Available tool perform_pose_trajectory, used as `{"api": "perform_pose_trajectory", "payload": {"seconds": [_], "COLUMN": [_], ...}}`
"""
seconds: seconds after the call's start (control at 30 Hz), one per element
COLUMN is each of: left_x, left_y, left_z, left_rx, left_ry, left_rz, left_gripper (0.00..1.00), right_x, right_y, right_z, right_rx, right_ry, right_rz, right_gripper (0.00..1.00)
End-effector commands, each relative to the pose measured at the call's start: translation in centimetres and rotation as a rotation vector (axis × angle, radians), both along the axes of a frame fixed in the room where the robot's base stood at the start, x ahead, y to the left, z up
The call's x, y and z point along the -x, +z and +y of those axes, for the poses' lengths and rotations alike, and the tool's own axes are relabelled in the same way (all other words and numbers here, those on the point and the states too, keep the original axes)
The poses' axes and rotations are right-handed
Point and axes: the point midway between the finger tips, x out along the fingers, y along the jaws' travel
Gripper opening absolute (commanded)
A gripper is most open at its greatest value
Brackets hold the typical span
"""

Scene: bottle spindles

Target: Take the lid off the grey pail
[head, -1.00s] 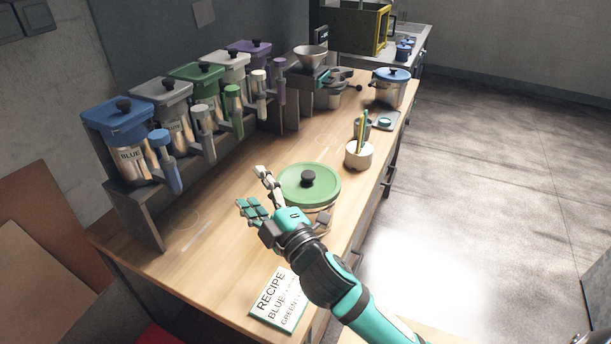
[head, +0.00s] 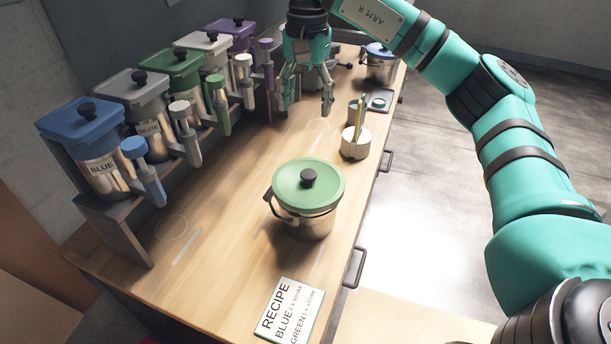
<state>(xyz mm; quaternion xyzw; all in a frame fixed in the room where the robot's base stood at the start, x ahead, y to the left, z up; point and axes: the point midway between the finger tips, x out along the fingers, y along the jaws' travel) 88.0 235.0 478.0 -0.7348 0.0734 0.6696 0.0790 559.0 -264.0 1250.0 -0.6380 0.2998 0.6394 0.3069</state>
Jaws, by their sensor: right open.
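A grey metal pail (head: 312,226) with a dark handle stands on the wooden bench, and a round green lid (head: 308,186) with a black knob (head: 308,177) sits on it. Another metal pail (head: 379,70) with a blue lid (head: 381,49) stands at the far end of the bench. My right gripper (head: 306,108) is open and empty, fingers pointing down, above the bench well behind the green-lidded pail and apart from it. My left gripper is not in view.
A rack of lidded canisters lines the left side, from the blue canister (head: 93,140) to the purple one (head: 233,32). A white cup (head: 355,147) with sticks stands behind the green-lidded pail. A recipe card (head: 290,309) lies in front. The bench between is clear.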

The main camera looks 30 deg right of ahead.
Motion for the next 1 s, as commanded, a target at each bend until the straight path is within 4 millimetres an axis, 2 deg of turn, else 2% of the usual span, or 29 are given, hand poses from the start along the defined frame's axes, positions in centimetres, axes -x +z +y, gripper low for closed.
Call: {"api": "perform_pose_trajectory", "payload": {"seconds": [0.07,0.37,0.5,0.6,0.77,1.0], "left_x": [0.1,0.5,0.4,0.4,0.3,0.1], "left_y": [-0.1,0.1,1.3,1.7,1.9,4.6], "left_z": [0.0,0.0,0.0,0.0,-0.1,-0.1], "left_rx": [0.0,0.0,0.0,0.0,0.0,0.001], "left_ry": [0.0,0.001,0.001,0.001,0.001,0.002], "left_rz": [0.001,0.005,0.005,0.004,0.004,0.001], "left_gripper": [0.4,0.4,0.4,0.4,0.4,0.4], "right_x": [0.1,0.3,0.3,0.2,0.3,1.1], "right_y": [-0.9,-7.2,-9.5,-10.9,-11.9,-14.7], "right_z": [-0.4,-0.2,-0.3,-0.2,-0.2,-0.2], "right_rx": [0.013,0.009,0.012,0.011,0.009,0.01], "right_ry": [0.0,0.002,0.001,0.001,0.001,0.0], "right_rz": [0.008,0.011,0.008,0.007,0.005,0.009], "right_gripper": [0.62,0.62,0.62,0.62,0.62,0.62]}}
